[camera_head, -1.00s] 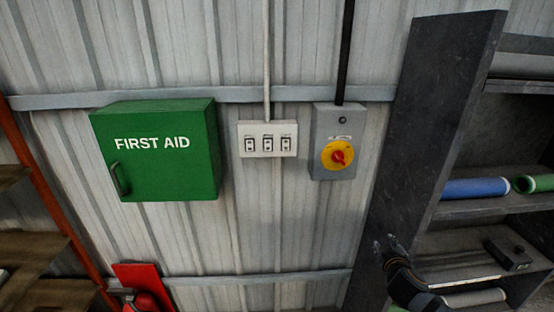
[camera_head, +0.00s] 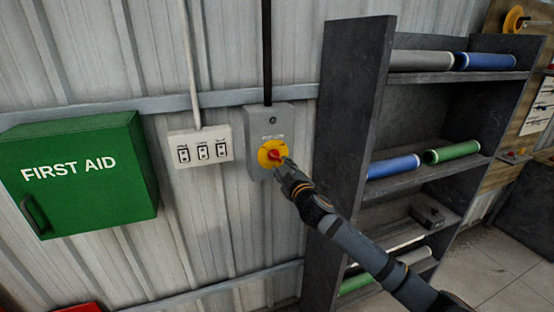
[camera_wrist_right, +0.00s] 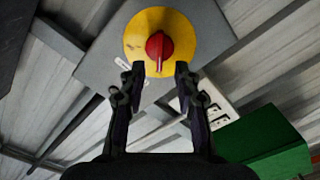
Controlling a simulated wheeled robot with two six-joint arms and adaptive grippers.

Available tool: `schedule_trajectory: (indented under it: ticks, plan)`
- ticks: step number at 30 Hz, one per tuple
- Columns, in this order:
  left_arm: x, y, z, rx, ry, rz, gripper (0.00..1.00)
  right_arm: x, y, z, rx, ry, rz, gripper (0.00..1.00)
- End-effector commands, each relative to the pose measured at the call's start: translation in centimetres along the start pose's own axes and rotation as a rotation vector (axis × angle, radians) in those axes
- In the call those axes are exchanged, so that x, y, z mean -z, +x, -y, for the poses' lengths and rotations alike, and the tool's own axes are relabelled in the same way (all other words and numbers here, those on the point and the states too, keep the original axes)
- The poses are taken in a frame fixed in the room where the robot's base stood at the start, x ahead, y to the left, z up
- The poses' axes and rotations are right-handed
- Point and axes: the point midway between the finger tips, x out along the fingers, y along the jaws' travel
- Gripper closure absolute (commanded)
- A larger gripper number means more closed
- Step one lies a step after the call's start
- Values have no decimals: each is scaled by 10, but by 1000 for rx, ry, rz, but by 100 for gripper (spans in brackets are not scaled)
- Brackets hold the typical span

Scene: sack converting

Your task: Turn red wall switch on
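The red rotary switch (camera_head: 275,155) sits on a yellow disc on a grey wall box (camera_head: 256,172). In the right wrist view the red knob (camera_wrist_right: 158,46) is upright in the picture, just beyond the fingertips. My right gripper (camera_head: 286,165) is at the lower right of the knob in the head view. In the wrist view my right gripper (camera_wrist_right: 159,70) is open, its two fingers apart with the knob's lower end near the gap between them. I cannot tell whether they touch it. My left gripper is not in view.
A white panel with three small switches (camera_head: 200,147) is left of the grey box. A green first aid box (camera_head: 80,175) hangs further left. A dark shelf (camera_head: 345,110) with rolls stands close on the right, beside my right arm.

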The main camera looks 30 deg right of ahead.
Motion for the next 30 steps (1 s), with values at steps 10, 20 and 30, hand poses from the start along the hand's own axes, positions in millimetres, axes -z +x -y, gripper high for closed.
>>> schedule_trajectory:
  ticks: [10, 20, 30]
  plan:
    - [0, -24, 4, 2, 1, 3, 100, 1, 49, -2, 0, 1, 1, 68]
    - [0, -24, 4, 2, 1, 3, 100, -1, 52, 0, 1, -3, 1, 71]
    - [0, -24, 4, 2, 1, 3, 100, -1, 51, 0, 1, -2, 1, 100]
